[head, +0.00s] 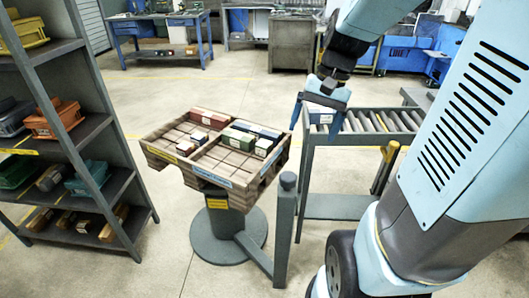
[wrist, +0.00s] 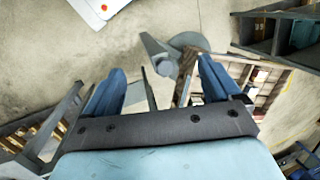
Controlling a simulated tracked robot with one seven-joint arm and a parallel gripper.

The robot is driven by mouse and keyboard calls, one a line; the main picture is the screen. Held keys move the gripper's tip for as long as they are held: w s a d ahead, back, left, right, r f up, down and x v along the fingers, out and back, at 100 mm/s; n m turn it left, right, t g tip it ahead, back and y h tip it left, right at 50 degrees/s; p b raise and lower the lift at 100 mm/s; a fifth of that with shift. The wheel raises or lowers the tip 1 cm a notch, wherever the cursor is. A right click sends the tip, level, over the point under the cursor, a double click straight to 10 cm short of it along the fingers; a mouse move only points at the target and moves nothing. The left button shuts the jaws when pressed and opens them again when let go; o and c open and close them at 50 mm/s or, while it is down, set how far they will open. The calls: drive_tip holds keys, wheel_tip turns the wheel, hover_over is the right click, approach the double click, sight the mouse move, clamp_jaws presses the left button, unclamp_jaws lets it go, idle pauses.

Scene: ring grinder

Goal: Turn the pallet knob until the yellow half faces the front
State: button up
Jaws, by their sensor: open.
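The slatted wooden pallet (head: 165,137) sits on a round grey pedestal in the head view, turned at an angle. Its edge towards me carries a yellow strip (head: 162,155) at the left and a blue strip (head: 212,177) at the right. A grey post with a rounded top (head: 288,181), probably the knob, stands at the near right and joins the pedestal by a low arm. It also seems to show in the wrist view (wrist: 160,60). My gripper (head: 313,125) is open and empty, above and right of the post, apart from it. Its two blue fingers show in the wrist view (wrist: 160,82).
Red, green and blue boxes (head: 243,139) lie in the pallet. A shelf rack (head: 75,140) stands at the left. Floor between rack and pedestal is clear.

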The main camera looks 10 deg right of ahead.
drive_tip(key=w+d+f+m+g+y, duration=0.2)
drive_tip(key=w+f+m+y, duration=0.15)
drive_tip(key=f, duration=0.35)
drive_tip(key=w+d+f+m+g+y, duration=0.1)
drive_tip(key=w+d+f+m+y, duration=0.25)
drive_tip(key=f, duration=0.25)
drive_tip(key=m+t+y, duration=0.5)
drive_tip(key=m+y, duration=0.3)
approach(284, 178)
drive_tip(key=a, duration=0.3)
drive_tip(key=w+a, duration=0.1)
drive_tip(key=a, duration=0.2)
drive_tip(key=a+f, duration=0.1)
drive_tip(key=a, duration=0.3)
drive_tip(key=shift+w, duration=0.4)
drive_tip(key=shift+d, duration=0.1)
drive_tip(key=shift+c, duration=0.4)
drive_tip(key=shift+n, duration=0.3)
drive_tip(key=c, duration=0.9)
